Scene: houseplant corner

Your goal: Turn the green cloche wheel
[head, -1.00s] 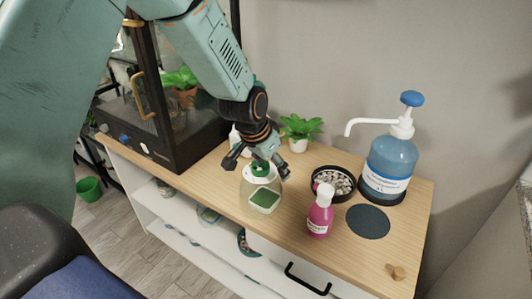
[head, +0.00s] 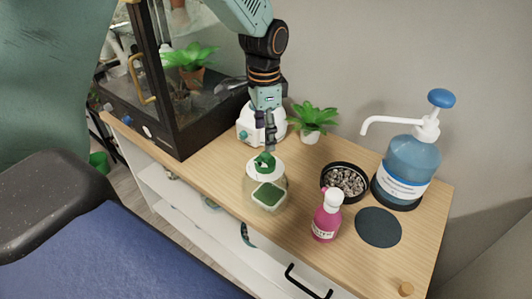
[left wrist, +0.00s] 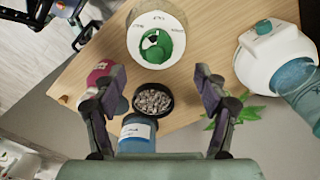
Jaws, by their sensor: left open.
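The green cloche wheel (head: 265,161) sits on the white lid of a clear glass cloche (head: 270,182), which holds a square green pad. In the left wrist view the wheel (left wrist: 164,46) is a green disc with a white and dark mark, on a round white lid with small lettering. My left gripper (head: 268,140) points down just above the wheel. In the left wrist view its two fingers (left wrist: 154,88) are apart with nothing between them, and the wheel lies beyond their tips. Dark jointed parts at the top left there seem to be my right gripper, mostly cut off.
A pink bottle (head: 326,218), black bowl of pebbles (head: 345,182), blue pump bottle (head: 408,168) and dark round mat (head: 378,228) stand to the right. A potted plant (head: 312,120) and a white appliance (head: 246,128) are behind. A glass cabinet (head: 185,90) is left.

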